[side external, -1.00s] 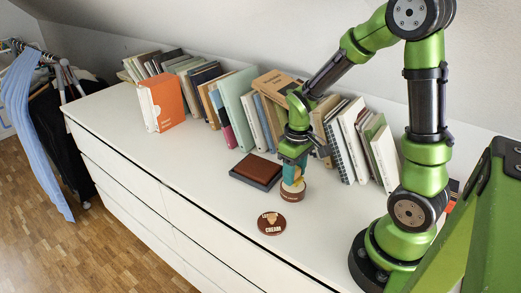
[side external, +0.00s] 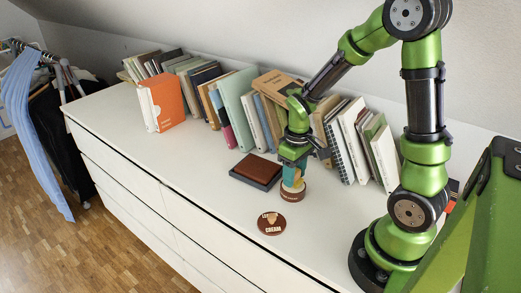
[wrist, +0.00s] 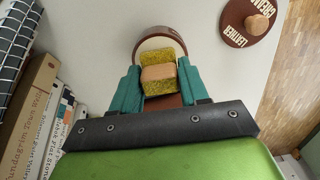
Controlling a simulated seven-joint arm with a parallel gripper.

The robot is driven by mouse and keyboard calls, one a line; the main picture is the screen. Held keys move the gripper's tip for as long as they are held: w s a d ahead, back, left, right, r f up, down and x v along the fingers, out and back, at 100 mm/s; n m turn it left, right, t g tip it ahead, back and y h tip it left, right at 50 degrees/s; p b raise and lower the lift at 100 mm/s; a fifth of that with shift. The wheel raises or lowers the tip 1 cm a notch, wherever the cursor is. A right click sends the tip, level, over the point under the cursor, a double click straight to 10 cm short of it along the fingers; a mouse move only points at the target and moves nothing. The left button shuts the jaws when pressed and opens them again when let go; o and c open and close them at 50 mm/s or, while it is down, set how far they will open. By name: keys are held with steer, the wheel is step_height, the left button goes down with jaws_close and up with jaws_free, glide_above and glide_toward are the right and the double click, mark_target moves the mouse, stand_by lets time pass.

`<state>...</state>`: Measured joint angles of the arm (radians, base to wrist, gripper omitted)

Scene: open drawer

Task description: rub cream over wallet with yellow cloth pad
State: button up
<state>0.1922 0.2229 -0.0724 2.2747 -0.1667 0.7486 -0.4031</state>
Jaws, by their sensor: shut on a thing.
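My gripper (side external: 293,172) has teal fingers and is shut on the yellow cloth pad (wrist: 160,52), which has a tan block on it. The pad is over the mouth of a round brown tin (side external: 291,196), whose rim and pale cream (wrist: 151,44) show in the wrist view. I cannot tell whether the pad touches the cream. The brown wallet (side external: 259,168) lies flat on a dark mat (side external: 240,178), just left of the tin. The brown round lid (side external: 271,224), lettered "leather cream" and with a wooden knob, lies apart in front of the tin.
A row of books (side external: 245,97) stands along the back of the white dresser top (side external: 200,167), close behind my gripper. An orange-covered book (side external: 168,100) stands at the left. The dresser's front edge lies beyond the lid. The top left of the wallet is clear.

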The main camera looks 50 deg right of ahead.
steer(key=shift+f, duration=0.55)
stand_by(1.0)
steer(key=shift+r, duration=3.6)
